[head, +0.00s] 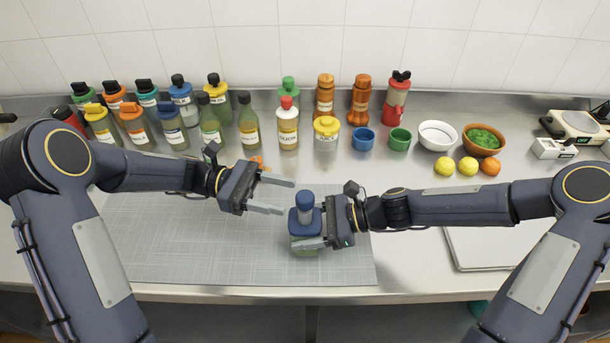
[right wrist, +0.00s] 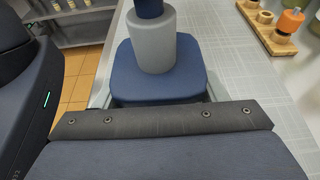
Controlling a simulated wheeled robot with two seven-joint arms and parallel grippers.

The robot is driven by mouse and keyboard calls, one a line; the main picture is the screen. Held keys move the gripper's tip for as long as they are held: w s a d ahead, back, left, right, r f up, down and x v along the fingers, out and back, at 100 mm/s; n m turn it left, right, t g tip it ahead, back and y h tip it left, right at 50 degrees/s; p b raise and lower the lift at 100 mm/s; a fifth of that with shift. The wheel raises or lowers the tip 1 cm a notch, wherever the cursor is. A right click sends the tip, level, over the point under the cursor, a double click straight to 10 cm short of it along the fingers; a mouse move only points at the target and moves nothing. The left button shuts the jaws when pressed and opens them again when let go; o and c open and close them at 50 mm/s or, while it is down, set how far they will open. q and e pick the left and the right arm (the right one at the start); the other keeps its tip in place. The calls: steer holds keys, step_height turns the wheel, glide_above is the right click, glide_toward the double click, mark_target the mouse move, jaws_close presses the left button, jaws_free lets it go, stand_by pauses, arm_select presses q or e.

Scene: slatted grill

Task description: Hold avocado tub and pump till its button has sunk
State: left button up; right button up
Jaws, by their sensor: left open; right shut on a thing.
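The avocado tub (head: 304,246) stands on the grey mat in the head view, with a blue lid, a grey pump neck and a blue button (head: 305,199) on top. My right gripper (head: 308,241) is shut on the tub from the right side. In the right wrist view the tub's blue lid (right wrist: 162,75) and grey neck (right wrist: 153,40) show upright beyond the gripper; the top of the button is cut off. My left gripper (head: 284,196) is open and empty, above and left of the tub, its fingers pointing right and apart from the button.
Several bottles (head: 288,125) stand along the back of the counter. Blue (head: 363,139) and green (head: 400,139) cups, a white bowl (head: 438,136), a bowl of greens (head: 482,139) and fruit (head: 444,167) are at the back right. The cutting mat (head: 190,250) is mostly clear left of the tub.

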steer(key=o, duration=1.2)
steer(key=shift+c, duration=0.2)
steer(key=v, duration=1.2)
